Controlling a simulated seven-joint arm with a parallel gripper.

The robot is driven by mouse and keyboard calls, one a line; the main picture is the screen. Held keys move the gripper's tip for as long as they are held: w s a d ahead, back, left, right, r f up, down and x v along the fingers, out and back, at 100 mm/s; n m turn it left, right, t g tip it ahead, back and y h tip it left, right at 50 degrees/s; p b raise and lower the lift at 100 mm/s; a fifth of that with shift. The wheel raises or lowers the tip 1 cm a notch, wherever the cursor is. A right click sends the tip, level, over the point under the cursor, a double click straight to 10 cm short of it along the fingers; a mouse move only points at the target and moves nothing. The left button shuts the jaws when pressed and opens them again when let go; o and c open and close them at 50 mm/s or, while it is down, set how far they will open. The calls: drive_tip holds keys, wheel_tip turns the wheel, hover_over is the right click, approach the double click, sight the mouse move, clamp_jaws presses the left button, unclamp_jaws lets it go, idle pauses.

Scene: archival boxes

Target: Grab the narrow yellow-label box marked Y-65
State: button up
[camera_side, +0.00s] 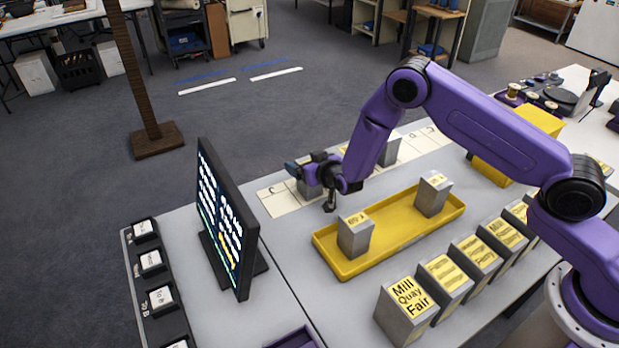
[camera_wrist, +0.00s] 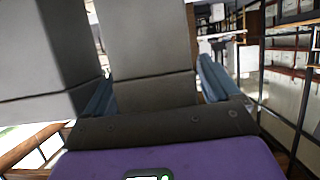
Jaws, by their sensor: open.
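My gripper (camera_side: 311,187) is low over the cream lettered strip behind the yellow tray, open. In the wrist view its two bluish fingers stand on either side of a grey box (camera_wrist: 150,40); whether they touch it cannot be told. That box shows in the side view (camera_side: 306,188), mostly hidden by the gripper, with no label visible. In the yellow tray (camera_side: 385,240) stand two upright grey boxes with small yellow labels: one at the left (camera_side: 356,238), one at the right (camera_side: 432,198). The marking Y-65 is not clearly readable on any box.
Another grey box (camera_side: 389,151) stands farther along the strip, and a larger grey surface (camera_wrist: 45,55) fills the wrist view's left. Several yellow-labelled boxes line the front, the nearest reading Mill Quay Fair (camera_side: 405,311). A dark monitor (camera_side: 227,222) stands left.

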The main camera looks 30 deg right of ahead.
drive_tip(key=shift+w+f, duration=0.1)
drive_tip(key=shift+w, duration=0.05)
drive_tip(key=c, duration=1.2)
